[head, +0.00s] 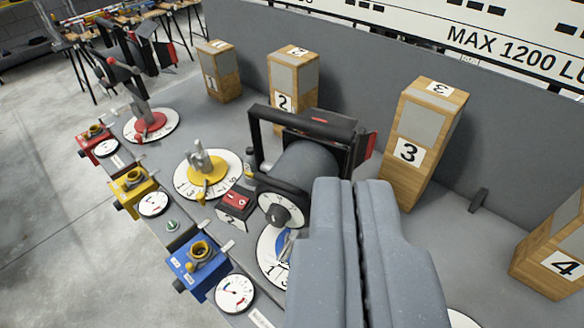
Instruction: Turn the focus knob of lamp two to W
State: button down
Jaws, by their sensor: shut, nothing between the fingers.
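A black and grey lamp (312,165) stands in the middle of the bench. Its rear face has a white dial with a dark focus knob (279,213) pointing at the camera. The letters on the dial are too small to read, and no number shows on the lamp. My gripper (349,184) is shut and empty, its two grey fingers side by side. It is right of the knob in the picture and overlaps the lamp's lower right side. I cannot tell whether it touches the lamp. The lamp's mount is partly hidden.
Wooden blocks numbered 2 (283,101), 3 (408,150) and 4 (564,262) stand behind. A yellow turntable (207,174) is left of the lamp, a blue one (283,243) below it. Red (97,133), yellow (133,186) and blue (193,263) control units line the front edge.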

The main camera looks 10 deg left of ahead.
aim_at(277, 217)
jog(key=u, duration=0.8)
jog(key=k, duration=0.4)
jog(key=z, duration=0.5)
